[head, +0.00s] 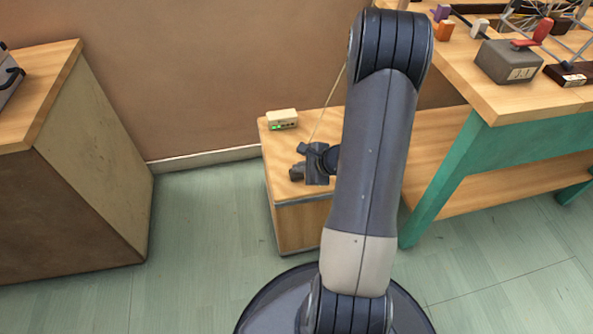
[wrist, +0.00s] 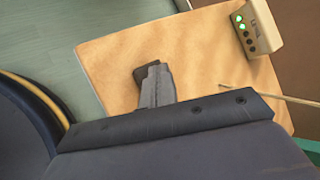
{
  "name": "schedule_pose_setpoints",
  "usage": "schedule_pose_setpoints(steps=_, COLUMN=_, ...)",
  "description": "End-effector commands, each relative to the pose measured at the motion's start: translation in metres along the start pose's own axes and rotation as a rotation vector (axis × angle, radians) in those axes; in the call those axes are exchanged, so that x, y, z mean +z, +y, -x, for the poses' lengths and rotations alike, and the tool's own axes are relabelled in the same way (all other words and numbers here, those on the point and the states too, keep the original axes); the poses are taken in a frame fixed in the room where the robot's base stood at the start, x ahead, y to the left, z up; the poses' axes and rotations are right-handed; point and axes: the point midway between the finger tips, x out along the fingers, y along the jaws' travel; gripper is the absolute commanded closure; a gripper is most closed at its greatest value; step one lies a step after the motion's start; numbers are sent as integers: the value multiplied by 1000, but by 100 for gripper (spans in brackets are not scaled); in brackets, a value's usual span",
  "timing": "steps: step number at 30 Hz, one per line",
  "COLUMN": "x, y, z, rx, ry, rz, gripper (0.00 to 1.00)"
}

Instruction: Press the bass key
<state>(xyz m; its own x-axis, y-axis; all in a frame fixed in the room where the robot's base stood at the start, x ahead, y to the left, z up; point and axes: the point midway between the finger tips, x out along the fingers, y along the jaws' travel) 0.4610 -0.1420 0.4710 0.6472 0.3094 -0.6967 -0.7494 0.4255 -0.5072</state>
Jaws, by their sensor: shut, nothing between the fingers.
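A small beige box (head: 283,117) sits at the back left of the low wooden cabinet's top. In the wrist view the box (wrist: 264,27) is at the upper right, with two lit green dots and dark dots on its face. No label reading bass is legible, so I cannot tell which part is the bass key. My gripper (head: 296,173) is over the cabinet top, in front of the box and apart from it. In the wrist view my gripper (wrist: 150,75) has its fingers together, with nothing between them. Their height above the wood is unclear.
The low wooden cabinet (head: 280,208) stands against the wall. A thin rod (wrist: 270,94) rises beside my gripper. A green-legged workbench (head: 485,103) with a grey box (head: 508,62) and several small objects is at right. Another wooden cabinet (head: 105,165) is at left, with open floor between.

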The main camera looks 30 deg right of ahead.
Motion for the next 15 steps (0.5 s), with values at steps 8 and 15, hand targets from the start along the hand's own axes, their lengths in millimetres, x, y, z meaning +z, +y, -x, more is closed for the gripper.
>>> schedule_pose_setpoints(steps=8, x=8, y=-8, z=11, rx=0, ry=0, rz=0, gripper=100)
schedule_pose_setpoints(steps=15, x=8, y=-8, z=11, rx=0, ry=0, rz=0, gripper=100)
